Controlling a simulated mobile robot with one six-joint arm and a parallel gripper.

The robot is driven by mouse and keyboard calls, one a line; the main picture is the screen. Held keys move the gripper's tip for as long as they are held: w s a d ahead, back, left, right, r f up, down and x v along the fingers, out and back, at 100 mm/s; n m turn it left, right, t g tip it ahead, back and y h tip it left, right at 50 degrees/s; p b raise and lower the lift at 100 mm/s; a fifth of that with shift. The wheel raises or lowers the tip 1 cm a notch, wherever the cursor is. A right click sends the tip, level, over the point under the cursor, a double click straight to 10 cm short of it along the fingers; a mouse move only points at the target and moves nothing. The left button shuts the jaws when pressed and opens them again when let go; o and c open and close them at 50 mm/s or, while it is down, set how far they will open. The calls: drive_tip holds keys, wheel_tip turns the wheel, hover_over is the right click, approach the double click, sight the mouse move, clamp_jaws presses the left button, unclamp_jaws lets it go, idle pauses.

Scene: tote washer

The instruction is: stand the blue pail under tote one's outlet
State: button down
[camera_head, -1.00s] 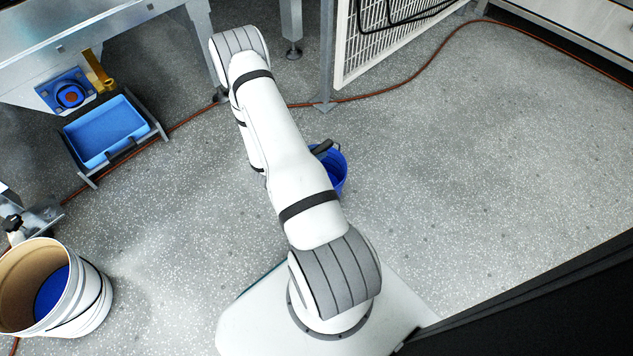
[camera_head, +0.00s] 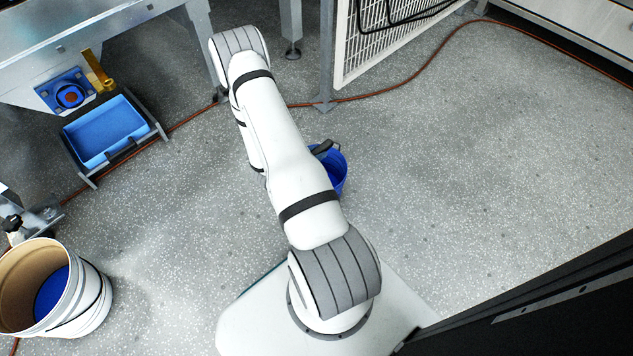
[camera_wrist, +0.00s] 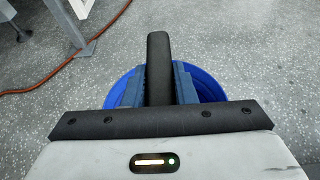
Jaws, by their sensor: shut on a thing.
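The blue pail (camera_head: 339,170) is partly hidden behind my arm in the head view. In the wrist view the pail's blue rim (camera_wrist: 205,85) shows behind my gripper (camera_wrist: 158,82). My gripper is shut on the pail's thick dark handle grip (camera_wrist: 158,60), which stands between the two fingers. I cannot tell whether the pail touches the floor. At the upper left of the head view, a blue fitting with a round orange-centred opening (camera_head: 70,96) sits under a grey metal body; it may be the outlet. A yellow lever (camera_head: 98,70) is beside it.
A light blue tray (camera_head: 105,132) on a dark frame stands below the fitting. A white bucket (camera_head: 88,308) with blue inside stands at lower left. An orange-brown hose (camera_head: 400,92) crosses the floor past metal legs and a white mesh panel (camera_head: 385,45).

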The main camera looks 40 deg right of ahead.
drive_tip(key=shift+r, duration=0.25)
drive_tip(key=shift+r+p, duration=2.3)
drive_tip(key=shift+r, duration=1.05)
drive_tip(key=shift+w, duration=0.1)
